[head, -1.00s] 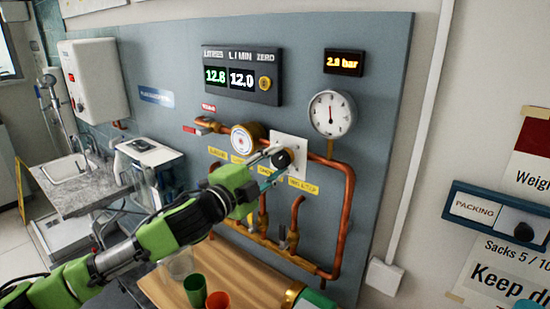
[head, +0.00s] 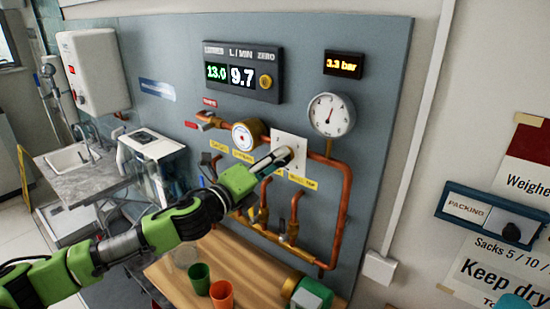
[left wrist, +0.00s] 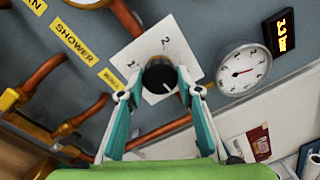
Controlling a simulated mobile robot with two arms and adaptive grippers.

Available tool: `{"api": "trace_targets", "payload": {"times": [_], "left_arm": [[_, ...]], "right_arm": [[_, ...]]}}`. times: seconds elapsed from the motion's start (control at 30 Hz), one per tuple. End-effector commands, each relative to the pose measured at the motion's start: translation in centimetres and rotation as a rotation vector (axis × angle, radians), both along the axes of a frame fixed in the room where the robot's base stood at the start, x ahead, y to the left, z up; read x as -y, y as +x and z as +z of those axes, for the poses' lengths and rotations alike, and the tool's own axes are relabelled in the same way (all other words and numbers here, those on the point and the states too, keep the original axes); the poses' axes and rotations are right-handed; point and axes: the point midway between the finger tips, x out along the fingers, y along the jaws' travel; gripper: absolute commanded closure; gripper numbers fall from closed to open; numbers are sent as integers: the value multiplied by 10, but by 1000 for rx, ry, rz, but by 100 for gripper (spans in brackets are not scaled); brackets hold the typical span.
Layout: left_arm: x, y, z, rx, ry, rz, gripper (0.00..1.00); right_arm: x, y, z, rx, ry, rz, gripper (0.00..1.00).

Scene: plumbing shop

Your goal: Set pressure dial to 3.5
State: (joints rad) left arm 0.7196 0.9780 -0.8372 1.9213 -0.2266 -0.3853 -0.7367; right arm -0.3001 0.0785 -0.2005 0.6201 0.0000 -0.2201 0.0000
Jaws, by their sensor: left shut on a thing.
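The pressure dial is a black knob (left wrist: 160,75) with a pale pointer mark, on a white numbered plate (left wrist: 183,45). The plate (head: 283,140) also shows on the grey wall panel in the head view. My left gripper (head: 282,157) is shut on the knob, with a teal-lined finger on each side of it in the left wrist view (left wrist: 160,84). In the head view the gripper mostly hides the knob. The pressure display (head: 343,64) reads 3.3 bar. Below it is a round white gauge (head: 332,115) with a needle. My right gripper is not in view.
Copper pipes (head: 346,205) run below and beside the plate, close to my left gripper. A flow display (head: 243,73) shows 13.0 and 9.7. A green cup (head: 199,279) and an orange cup (head: 222,295) stand on the wooden table (head: 165,275) below.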

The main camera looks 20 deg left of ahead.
Motion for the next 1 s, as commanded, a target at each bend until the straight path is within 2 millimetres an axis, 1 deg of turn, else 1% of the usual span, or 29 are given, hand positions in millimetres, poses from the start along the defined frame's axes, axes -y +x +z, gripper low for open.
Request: {"api": "trace_targets", "payload": {"times": [0.2, 0.67, 0.7, 0.73, 0.77, 1.0], "left_arm": [[0, 0, -2, 14, 48, 0, 89], [0, 0, -2, 17, 57, 0, 89], [0, 0, -2, 17, 57, 0, 60], [0, 0, -2, 17, 57, 0, 52], [0, 0, -2, 17, 57, 0, 50], [0, 0, -1, 19, 56, 0, 50]], "right_arm": [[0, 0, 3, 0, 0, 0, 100], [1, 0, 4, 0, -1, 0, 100], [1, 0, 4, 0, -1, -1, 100], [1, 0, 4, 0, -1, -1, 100], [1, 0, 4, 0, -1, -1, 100], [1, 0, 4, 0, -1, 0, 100]]}}
